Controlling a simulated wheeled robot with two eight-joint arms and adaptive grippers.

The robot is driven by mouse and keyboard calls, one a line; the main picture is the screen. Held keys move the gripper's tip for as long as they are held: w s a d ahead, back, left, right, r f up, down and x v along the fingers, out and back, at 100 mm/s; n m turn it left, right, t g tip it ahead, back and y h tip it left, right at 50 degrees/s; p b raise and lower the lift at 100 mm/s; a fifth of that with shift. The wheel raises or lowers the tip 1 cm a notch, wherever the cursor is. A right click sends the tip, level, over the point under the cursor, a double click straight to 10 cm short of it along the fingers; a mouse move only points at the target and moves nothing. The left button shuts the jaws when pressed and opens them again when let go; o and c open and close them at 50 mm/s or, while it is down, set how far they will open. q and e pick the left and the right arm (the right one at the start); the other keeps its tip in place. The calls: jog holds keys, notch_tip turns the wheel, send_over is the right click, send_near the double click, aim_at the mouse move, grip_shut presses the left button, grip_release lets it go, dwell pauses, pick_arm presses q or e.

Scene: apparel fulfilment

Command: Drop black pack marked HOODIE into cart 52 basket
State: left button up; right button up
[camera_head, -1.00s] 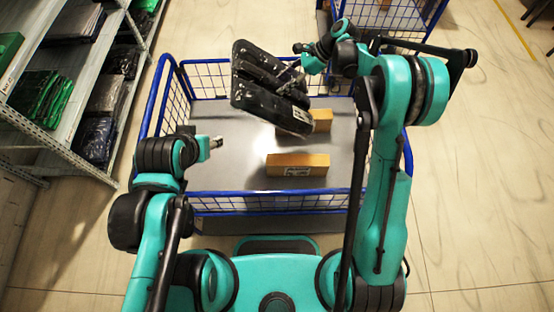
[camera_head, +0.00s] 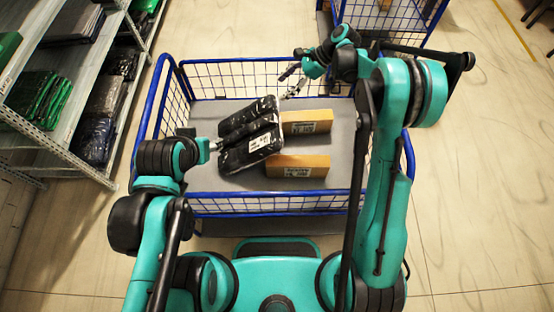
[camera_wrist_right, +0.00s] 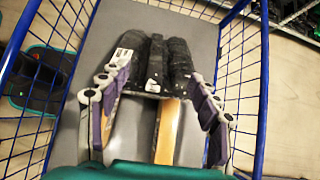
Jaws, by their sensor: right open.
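The black pack (camera_head: 250,138), shiny with white labels, is inside the blue-framed cart basket (camera_head: 215,193), over its left part. It looks tilted, and I cannot tell whether it rests on the floor or is still falling. Any HOODIE marking is too small to read. My right gripper (camera_head: 291,80) is above the back of the basket, apart from the pack. In the right wrist view its fingers (camera_wrist_right: 158,95) are spread wide, with the pack (camera_wrist_right: 160,65) beyond them. My left gripper (camera_head: 213,145) is at the basket's left side, near the pack; its jaws are unclear.
Two brown boxes lie in the basket, one behind (camera_head: 308,122) and one in front (camera_head: 298,165). A shelf rack (camera_head: 65,158) with green and dark packs stands at the left. Another blue cart (camera_head: 428,22) is behind. The floor at the right is clear.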

jog(key=v, duration=1.1)
jog(key=shift+d+r, duration=0.2)
jog(key=shift+r, duration=0.05)
